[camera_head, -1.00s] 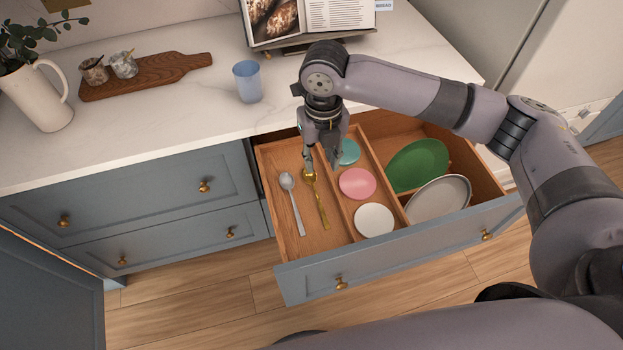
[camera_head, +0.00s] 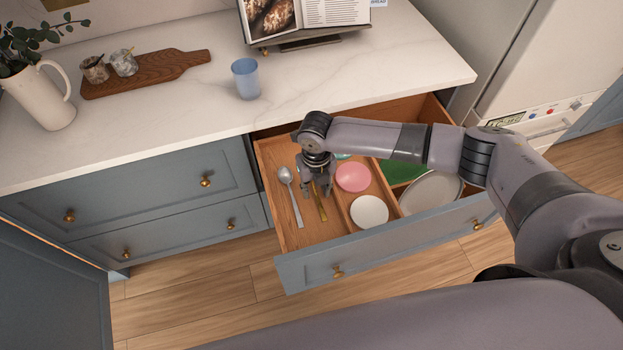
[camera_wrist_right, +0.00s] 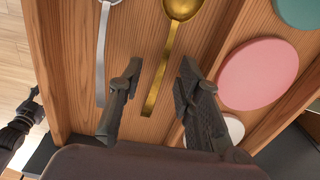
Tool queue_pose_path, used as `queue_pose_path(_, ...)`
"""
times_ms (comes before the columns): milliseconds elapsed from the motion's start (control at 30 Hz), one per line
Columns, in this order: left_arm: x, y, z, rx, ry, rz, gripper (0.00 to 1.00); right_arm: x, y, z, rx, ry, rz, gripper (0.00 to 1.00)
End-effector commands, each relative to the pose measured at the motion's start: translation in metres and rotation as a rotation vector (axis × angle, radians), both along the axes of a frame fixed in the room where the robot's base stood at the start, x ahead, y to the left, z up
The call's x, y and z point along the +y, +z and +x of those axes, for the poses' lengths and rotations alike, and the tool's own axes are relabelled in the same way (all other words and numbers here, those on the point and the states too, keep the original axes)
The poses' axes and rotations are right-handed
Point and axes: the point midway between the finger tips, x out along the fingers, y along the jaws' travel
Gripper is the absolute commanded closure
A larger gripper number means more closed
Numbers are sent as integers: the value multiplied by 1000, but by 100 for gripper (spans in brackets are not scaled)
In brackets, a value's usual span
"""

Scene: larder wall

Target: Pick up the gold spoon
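The gold spoon (camera_wrist_right: 162,75) lies in the left compartment of the open drawer, its bowl toward the back. In the head view its handle (camera_head: 320,205) shows below my right gripper, and its bowl is hidden by the gripper. My right gripper (camera_head: 318,190) is low over the spoon. In the right wrist view my right gripper (camera_wrist_right: 158,85) is open, one finger on each side of the spoon's handle, with gaps on both sides. I cannot tell its exact height above the handle. My left gripper does not show in the head view.
A silver spoon (camera_head: 291,192) lies left of the gold one. Right of a wooden divider are a pink plate (camera_head: 353,177), a white plate (camera_head: 369,210) and a teal one (camera_wrist_right: 299,12). Farther right are a green plate (camera_head: 402,172) and a pale plate (camera_head: 432,192). A blue cup (camera_head: 246,79) stands on the counter.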

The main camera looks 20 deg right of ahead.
Motion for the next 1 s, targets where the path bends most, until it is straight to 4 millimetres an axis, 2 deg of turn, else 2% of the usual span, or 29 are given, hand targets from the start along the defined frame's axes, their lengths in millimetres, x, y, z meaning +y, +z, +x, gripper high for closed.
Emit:
queue_pose_path(300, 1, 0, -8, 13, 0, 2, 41, 0, -6, 0, -1, 1, 1, 69)
queue_pose_path(767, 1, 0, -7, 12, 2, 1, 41, 0, -6, 0, -1, 1, 0, 99)
queue_pose_path(1000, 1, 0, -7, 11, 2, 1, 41, 0, -6, 0, -1, 1, 0, 100)
